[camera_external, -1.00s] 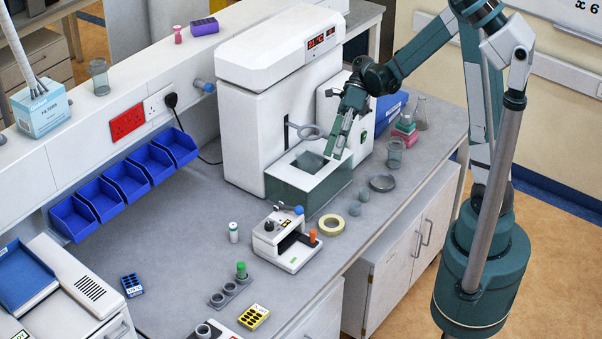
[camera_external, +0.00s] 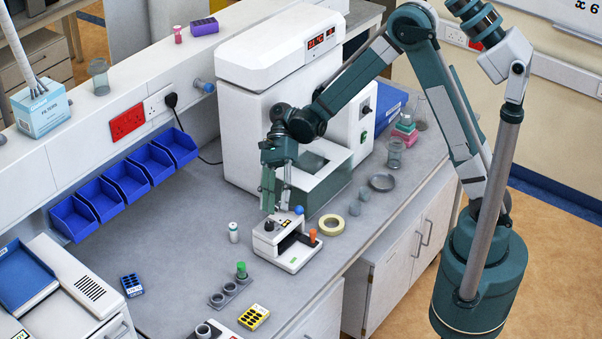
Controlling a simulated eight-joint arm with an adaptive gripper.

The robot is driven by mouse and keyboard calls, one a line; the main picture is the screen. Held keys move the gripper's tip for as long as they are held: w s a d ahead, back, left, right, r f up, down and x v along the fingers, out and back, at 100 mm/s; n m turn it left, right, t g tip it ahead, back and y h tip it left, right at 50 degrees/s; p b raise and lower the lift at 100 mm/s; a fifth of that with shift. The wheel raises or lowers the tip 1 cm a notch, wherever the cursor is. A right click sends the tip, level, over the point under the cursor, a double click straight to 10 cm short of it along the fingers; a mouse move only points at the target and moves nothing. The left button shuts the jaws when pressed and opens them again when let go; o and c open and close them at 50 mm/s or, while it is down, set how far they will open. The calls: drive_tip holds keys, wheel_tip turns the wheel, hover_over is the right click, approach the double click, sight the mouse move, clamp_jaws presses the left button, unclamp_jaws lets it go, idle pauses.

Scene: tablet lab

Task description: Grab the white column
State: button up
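A small white cylinder (camera_external: 233,233), which looks like the white column, stands upright on the grey bench, left of a white instrument with a black knob. My gripper (camera_external: 276,209) points down over the back of that instrument, to the right of the white cylinder and apart from it. Its two fingers are spread with a gap between them, and I see nothing held. The fingertips overlap the instrument's top in this view, so I cannot tell whether they touch it.
The white instrument (camera_external: 290,255) has a blue knob and an orange piece. A tape ring (camera_external: 331,224) lies to its right. A large white machine (camera_external: 240,120) stands behind. The bench left of the cylinder is clear.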

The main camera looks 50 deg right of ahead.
drive_tip(key=a+f+n, duration=0.2)
drive_tip(key=a+f, duration=0.1)
drive_tip(key=a, duration=0.4)
drive_tip(key=t+h+p, duration=0.6)
drive_tip(key=h, duration=0.4)
hover_over(233, 225)
drive_tip(key=shift+m, duration=0.4)
drive_tip(key=shift+d+f, duration=0.1)
drive_tip(key=shift+f, duration=2.6)
drive_tip(key=shift+w, duration=0.1)
drive_tip(key=shift+f, duration=0.1)
drive_tip(key=shift+f, duration=1.2)
drive_tip(key=shift+p, duration=0.3)
